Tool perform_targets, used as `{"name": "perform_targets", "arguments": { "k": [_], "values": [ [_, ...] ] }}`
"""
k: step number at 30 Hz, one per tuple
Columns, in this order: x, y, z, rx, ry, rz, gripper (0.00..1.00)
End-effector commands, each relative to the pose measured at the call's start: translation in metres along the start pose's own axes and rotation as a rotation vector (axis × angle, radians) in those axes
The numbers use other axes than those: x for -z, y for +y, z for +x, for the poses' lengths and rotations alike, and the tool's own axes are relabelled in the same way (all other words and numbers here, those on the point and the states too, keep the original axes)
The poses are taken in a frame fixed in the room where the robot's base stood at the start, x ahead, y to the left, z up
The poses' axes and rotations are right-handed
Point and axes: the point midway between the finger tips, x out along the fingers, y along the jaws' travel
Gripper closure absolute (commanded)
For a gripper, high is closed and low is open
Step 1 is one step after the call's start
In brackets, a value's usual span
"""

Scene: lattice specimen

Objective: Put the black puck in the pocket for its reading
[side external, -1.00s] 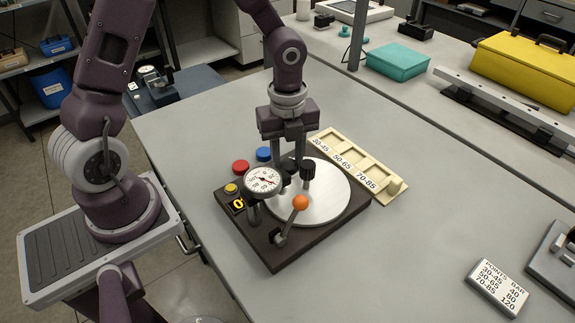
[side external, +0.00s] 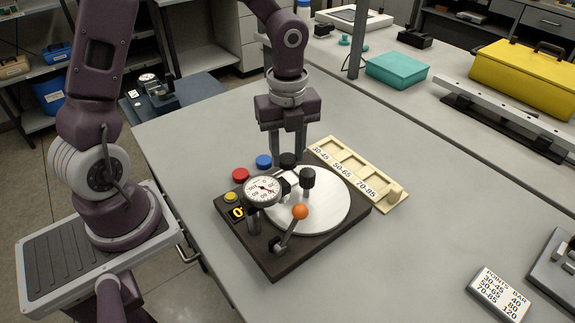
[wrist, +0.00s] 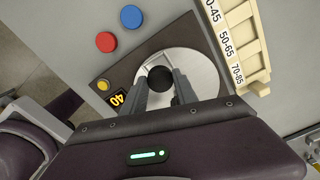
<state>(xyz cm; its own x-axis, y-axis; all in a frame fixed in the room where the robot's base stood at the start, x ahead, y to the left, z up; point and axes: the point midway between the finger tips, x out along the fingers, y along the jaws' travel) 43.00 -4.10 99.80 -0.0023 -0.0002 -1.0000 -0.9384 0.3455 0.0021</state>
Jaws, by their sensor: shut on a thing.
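The black puck (side external: 288,160) is held between the fingers of my gripper (side external: 288,153), toward the back edge of the round silver plate. In the wrist view the puck (wrist: 160,78) shows dark between the fingertips (wrist: 161,86). The pocket tray (side external: 376,193) is cream, behind and right of the plate, with compartments marked 30-45, 50-65 and 70-85. A dial gauge (side external: 262,190) stands at the plate's left; its needle is too small to read surely. A card (side external: 500,292) lists points and bar values.
A red puck (side external: 241,174) and a blue puck (side external: 264,161) lie on the table beside the dark base. A black knob (side external: 308,178) rises from the plate, and an orange-tipped lever (side external: 300,211) stands in front.

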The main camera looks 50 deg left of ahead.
Motion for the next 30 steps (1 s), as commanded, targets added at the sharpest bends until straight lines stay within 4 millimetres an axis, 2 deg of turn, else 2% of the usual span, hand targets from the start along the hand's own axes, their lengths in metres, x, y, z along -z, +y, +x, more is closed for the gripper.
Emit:
{"name": "perform_targets", "arguments": {
  "k": [3, 6, 8, 10, 14, 18, 21, 25, 30],
  "values": [
    [-0.001, -0.001, -0.030, 0.006, -0.004, -0.002, 1.00],
    [-0.002, -0.003, -0.047, 0.005, -0.002, -0.002, 1.00],
    [-0.004, -0.009, -0.051, 0.006, 0.004, -0.001, 1.00],
    [-0.011, -0.024, -0.051, 0.011, 0.014, -0.001, 1.00],
    [-0.035, -0.068, -0.037, 0.023, 0.030, -0.001, 1.00],
    [-0.066, -0.114, -0.007, 0.020, 0.025, -0.002, 1.00],
    [-0.083, -0.136, 0.013, 0.014, 0.011, -0.001, 1.00],
    [-0.094, -0.148, 0.026, 0.009, -0.003, 0.001, 1.00],
    [-0.096, -0.149, 0.041, 0.007, -0.005, 0.001, 1.00]
  ]
}}
